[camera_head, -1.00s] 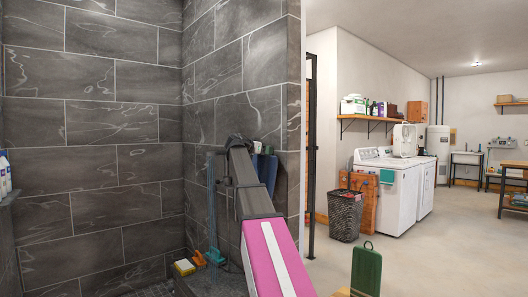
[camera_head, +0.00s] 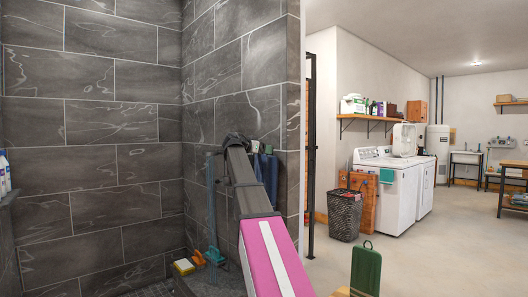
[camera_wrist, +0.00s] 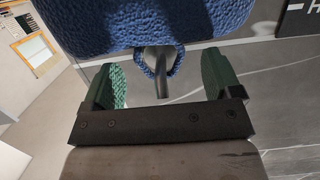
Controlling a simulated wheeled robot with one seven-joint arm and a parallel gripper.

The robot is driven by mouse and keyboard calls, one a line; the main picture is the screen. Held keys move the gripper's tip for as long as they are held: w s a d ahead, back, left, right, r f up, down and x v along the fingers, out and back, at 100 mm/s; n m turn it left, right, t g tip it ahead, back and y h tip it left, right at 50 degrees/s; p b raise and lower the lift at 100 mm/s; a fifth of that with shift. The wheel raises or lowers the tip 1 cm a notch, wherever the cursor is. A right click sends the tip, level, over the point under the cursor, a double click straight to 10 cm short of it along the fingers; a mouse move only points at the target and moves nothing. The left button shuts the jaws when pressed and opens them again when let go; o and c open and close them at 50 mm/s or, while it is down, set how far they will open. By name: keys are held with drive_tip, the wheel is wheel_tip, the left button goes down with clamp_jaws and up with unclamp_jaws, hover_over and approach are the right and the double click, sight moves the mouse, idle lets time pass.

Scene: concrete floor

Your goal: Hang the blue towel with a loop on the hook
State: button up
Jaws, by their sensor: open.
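The blue towel (camera_wrist: 150,22) fills the top of the wrist view. Its small blue loop (camera_wrist: 143,68) appears to go around the dark metal hook (camera_wrist: 160,78). My gripper (camera_wrist: 160,82) is open, its two green fingers apart on either side of the loop and hook, with neither finger visibly touching them. In the head view, the towel (camera_head: 267,172) hangs against the dark tiled wall, partly hidden behind my arm.
Dark tiled walls (camera_head: 90,120) enclose the corner at the left. A blue-grey upright object (camera_head: 212,195) stands near the arm, with a yellow sponge (camera_head: 183,266) low down. A black basket (camera_head: 345,214) and washing machines (camera_head: 391,195) stand right, beyond open floor.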

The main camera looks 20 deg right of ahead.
drive_tip(key=v, duration=1)
drive_tip(key=s+a+f+n+y, duration=0.2)
drive_tip(key=f+n, duration=0.1)
drive_tip(key=f, duration=1)
drive_tip(key=s+a+f+n+g+y, duration=0.1)
drive_tip(key=s+f+n+y, duration=0.15)
drive_tip(key=f, duration=1.15)
drive_tip(key=s+a+f+n+y, duration=0.2)
drive_tip(key=f+n+y, duration=0.1)
drive_tip(key=f, duration=1)
drive_tip(key=s+a+f+n+g+y, duration=0.2)
drive_tip(key=s+a+f+y, duration=0.1)
drive_tip(key=s+f, duration=0.9)
drive_tip(key=s+a+f+n+g+y, duration=0.2)
drive_tip(key=s+a+f, duration=0.4)
drive_tip(key=s+f, duration=0.6)
wheel_tip(320, 180, down, 4)
drive_tip(key=shift+a+f+n+y, duration=0.1)
drive_tip(key=shift+a+n+y, duration=0.1)
drive_tip(key=shift+n+y, duration=0.7)
